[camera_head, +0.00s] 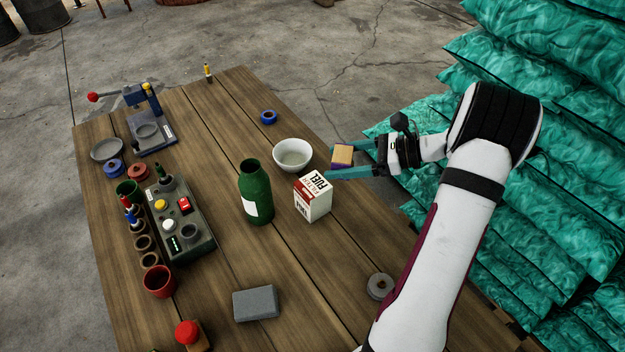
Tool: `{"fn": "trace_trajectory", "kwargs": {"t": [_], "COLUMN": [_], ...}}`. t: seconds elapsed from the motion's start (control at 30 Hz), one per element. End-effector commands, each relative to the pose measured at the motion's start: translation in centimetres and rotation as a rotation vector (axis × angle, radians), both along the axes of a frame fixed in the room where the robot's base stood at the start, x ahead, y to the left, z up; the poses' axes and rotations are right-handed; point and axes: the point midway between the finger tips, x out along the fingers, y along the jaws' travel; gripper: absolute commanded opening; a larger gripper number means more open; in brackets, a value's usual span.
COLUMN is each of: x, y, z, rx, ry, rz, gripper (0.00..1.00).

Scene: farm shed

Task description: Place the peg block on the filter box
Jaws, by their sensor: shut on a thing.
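The peg block (342,154), a small block with a tan wooden top and a purple side, is between the teal fingertips of my gripper (342,160). My gripper is shut on it and reaches in from the right, near the table's right edge. The filter box (313,197) is a white and red carton marked FUEL, upright on the table. The held block is up and to the right of the box in the picture, apart from it. The top of the box is bare. The block's exact height cannot be told.
A white bowl (293,154) stands just behind the box, and a green bottle (255,190) stands to its left. A grey control box (180,225) is further left. A grey block (256,303) and a grey ring (380,286) lie nearer. Teal sacks (550,180) are stacked right.

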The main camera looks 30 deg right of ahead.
Motion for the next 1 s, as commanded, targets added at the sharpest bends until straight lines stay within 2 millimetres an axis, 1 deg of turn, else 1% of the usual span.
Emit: {"fn": "trace_trajectory", "kwargs": {"t": [0.03, 0.13, 0.2, 0.3, 0.4, 0.5, 0.87, 0.9, 0.97, 1.0], "x": [1.3, 3.6, 4.7, 5.5, 5.6, 5.6, 5.6, 5.6, 5.6, 5.6], "y": [1.0, 2.5, 3.2, 3.7, 3.8, 3.7, 3.7, 3.7, 3.7, 3.7], "z": [-1.0, -2.6, -3.4, -4.3, -6.4, -7.9, -8.4, -8.4, -8.4, -8.4], "rx": [0.002, 0.001, 0.001, 0.001, 0.002, 0.001, -0.001, -0.001, -0.001, -0.001], "ry": [0.001, 0.000, 0.000, 0.001, 0.002, 0.001, -0.001, -0.001, -0.001, -0.001], "rz": [0.006, 0.005, 0.004, 0.002, 0.000, 0.001, 0.001, 0.001, 0.001, 0.001], "gripper": [0.16, 0.16, 0.16, 0.16, 0.16, 0.16, 0.16, 0.80, 0.91, 0.98]}}
